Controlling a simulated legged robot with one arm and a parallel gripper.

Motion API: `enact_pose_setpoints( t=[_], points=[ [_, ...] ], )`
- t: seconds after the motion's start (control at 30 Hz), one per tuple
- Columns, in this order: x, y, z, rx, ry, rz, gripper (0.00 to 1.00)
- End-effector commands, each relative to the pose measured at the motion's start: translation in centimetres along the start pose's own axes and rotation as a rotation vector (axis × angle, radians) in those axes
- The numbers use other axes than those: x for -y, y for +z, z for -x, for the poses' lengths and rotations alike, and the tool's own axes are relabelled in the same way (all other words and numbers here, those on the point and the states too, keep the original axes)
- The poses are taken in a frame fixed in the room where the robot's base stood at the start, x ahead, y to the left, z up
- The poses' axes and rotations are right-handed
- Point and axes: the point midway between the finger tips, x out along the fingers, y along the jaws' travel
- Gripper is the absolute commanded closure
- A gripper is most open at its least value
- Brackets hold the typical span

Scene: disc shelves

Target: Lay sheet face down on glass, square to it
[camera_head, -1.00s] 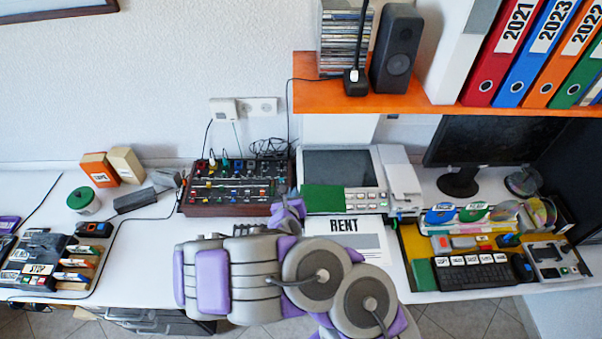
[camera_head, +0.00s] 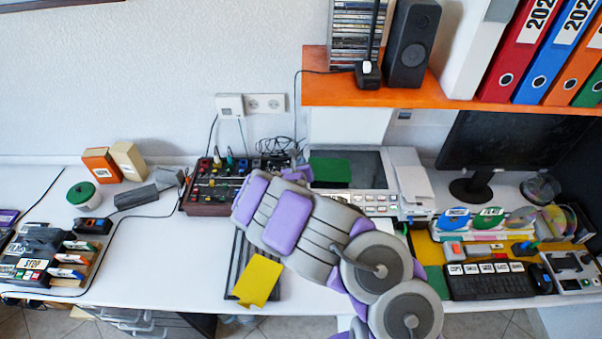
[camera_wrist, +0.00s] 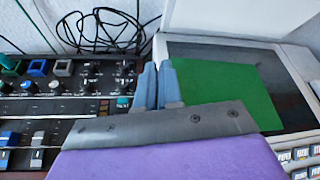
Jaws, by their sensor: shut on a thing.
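The green sheet (camera_head: 330,172) is over the left part of the dark scanner glass (camera_head: 367,168). In the wrist view the sheet (camera_wrist: 225,90) shows a plain green side, slightly turned relative to the glass frame; part of the glass (camera_wrist: 275,75) is bare at the right. My gripper (camera_wrist: 165,85) is shut on the sheet's left edge, with its two blue-grey fingers close together. In the head view my arm hides most of the gripper. I cannot tell whether the sheet touches the glass or hovers just above it.
The control box (camera_head: 215,185) with knobs stands close left of the scanner. Loose black cables (camera_wrist: 105,30) lie behind it. A yellow sheet (camera_head: 258,278) lies on a dark slatted tray at the desk's front. An orange shelf (camera_head: 440,98) overhangs the back right.

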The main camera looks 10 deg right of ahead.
Motion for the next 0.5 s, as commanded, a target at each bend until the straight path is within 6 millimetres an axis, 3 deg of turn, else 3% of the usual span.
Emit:
enact_pose_setpoints(
  t=[0.33, 0.5],
  points=[
    [-1.0, -3.1, -1.3, -0.003, -0.001, 0.001, 1.00],
    [-1.0, -3.1, -1.3, -0.001, -0.002, 0.002, 1.00]
  ],
)
